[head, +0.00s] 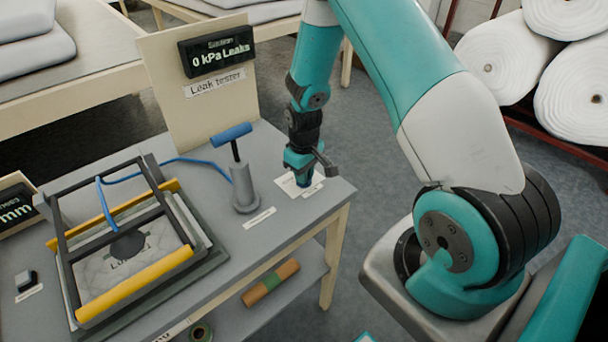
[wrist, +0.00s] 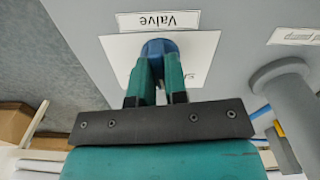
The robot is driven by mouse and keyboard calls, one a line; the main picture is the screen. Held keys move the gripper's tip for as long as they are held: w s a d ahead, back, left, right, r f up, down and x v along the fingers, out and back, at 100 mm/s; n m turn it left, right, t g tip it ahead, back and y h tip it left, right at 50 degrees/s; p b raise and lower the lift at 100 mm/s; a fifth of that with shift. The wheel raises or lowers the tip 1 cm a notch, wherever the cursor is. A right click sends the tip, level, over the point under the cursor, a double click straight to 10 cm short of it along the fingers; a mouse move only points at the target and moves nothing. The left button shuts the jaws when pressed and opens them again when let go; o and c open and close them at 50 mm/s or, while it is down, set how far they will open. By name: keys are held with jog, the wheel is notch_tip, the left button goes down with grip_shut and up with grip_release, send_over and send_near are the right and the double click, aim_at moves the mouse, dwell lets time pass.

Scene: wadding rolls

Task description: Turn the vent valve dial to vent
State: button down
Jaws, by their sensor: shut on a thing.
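The vent valve dial (wrist: 158,47) is a round blue knob on a white plate (wrist: 199,49) with a "Valve" label (wrist: 159,21) beside it, seen in the wrist view. My gripper (wrist: 156,75) is shut on the dial, with its teal fingers on either side of it. The dial's pointer and most of the plate's markings are hidden by the fingers. In the head view my gripper (head: 303,180) reaches straight down to the white plate (head: 292,186) near the table's right corner, and hides the dial.
A grey pump (head: 242,187) with a blue handle stands left of my gripper. Behind it a board carries a display (head: 213,47) reading "0 kPa Leaks" and a "Leak tester" label. A black frame with yellow bars (head: 150,283) sits on the table (head: 290,228) at left.

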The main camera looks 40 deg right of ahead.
jog(key=m, duration=0.4)
jog(key=shift+m+b, duration=0.3)
jog(key=shift+b, duration=0.1)
jog(key=m, duration=0.4)
jog(key=shift+w+d+r+m+b, duration=0.1)
jog(key=shift+m+b, duration=0.2)
jog(key=shift+m, duration=0.1)
jog(key=c, duration=1.1)
grip_release()
jog(key=shift+c, duration=0.2)
notch_tip(320, 180, up, 17)
jog(key=b, duration=0.1)
jog(key=shift+r+b, duration=0.15)
jog(key=shift+b, duration=0.2)
